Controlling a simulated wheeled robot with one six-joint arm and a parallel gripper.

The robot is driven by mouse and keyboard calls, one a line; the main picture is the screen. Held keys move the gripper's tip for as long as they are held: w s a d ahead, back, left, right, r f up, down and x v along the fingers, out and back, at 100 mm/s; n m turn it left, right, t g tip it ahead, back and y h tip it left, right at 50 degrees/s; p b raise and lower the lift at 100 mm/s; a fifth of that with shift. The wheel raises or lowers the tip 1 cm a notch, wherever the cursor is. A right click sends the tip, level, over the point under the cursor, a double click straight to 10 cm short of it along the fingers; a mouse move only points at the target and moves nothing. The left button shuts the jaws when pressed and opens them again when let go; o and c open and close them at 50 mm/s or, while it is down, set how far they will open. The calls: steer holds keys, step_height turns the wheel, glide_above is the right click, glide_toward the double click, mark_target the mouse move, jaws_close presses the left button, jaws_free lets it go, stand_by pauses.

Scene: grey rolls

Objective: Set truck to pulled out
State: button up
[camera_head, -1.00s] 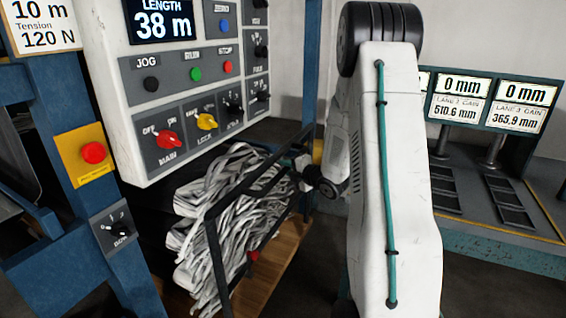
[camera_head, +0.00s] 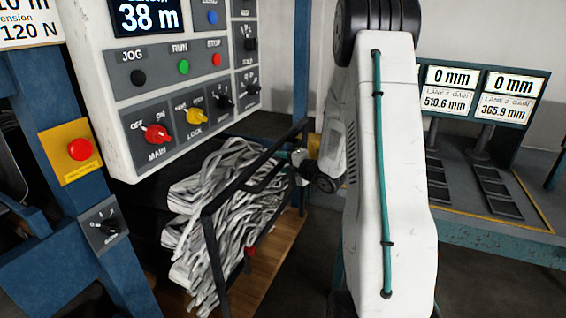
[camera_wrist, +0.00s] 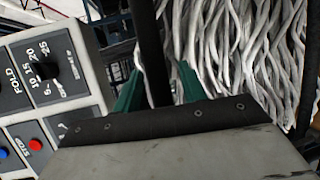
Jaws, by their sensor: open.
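The truck is a low cart with a wooden deck (camera_head: 275,265) and a dark tubular frame (camera_head: 214,262), standing under the control panel. It is loaded with heaped grey-white webbing (camera_head: 215,205), and a small red part shows on its near side. My gripper (camera_head: 299,157) is at the right end of the truck's top rail, partly hidden by my arm. In the wrist view its two green fingers (camera_wrist: 160,88) are apart, with a dark frame bar (camera_wrist: 150,50) between them. I cannot tell whether they touch the bar. The webbing lies just beyond.
A control panel (camera_head: 170,75) with knobs and buttons hangs above the truck. A blue machine post (camera_head: 60,120) with a red button stands at left. A bench with lane displays (camera_head: 478,95) is at right. Dark floor shows between the truck and my arm.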

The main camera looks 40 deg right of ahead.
steer(key=s+r, duration=0.1)
steer(key=s, duration=0.6)
steer(key=shift+s+r, duration=0.15)
steer(key=shift+s, duration=0.1)
steer(key=shift+d, duration=0.1)
